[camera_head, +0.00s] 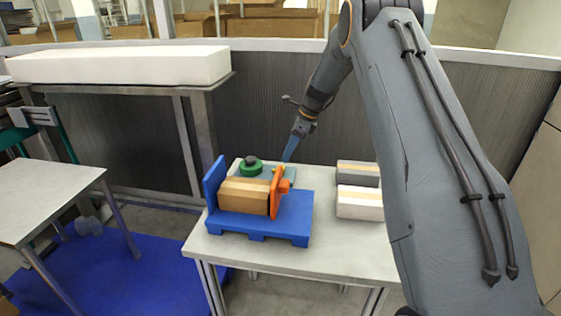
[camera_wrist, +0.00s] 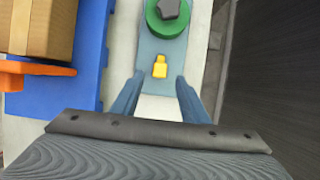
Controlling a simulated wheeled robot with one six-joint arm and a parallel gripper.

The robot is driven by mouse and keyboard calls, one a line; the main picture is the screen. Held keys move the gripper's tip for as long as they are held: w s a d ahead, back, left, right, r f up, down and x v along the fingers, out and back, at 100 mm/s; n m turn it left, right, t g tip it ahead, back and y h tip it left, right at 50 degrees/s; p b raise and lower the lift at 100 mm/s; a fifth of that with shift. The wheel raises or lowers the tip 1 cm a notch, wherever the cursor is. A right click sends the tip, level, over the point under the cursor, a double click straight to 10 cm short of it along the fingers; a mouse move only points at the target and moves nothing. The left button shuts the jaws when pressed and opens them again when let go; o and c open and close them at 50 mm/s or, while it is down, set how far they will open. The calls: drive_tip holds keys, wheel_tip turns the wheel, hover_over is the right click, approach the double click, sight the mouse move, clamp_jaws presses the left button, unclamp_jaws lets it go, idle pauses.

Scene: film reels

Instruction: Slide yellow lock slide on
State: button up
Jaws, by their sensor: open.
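The yellow lock slide (camera_wrist: 160,67) lies on a grey-blue plate (camera_wrist: 150,48) in the wrist view, just below a green round part with a dark knob (camera_wrist: 167,14). In the head view my gripper (camera_head: 288,158) points down at the plate's far right end. The green part (camera_head: 250,168) shows there too, but the yellow slide is hidden.
A grey box (camera_head: 356,173) and a white box (camera_head: 359,204) sit at the table's right. The table's (camera_head: 222,252) front strip is clear.

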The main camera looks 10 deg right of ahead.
drive_tip(key=shift+p+x, duration=0.8)
drive_tip(key=shift+x, duration=2.3)
drive_tip(key=shift+d, duration=0.1)
clamp_jaws()
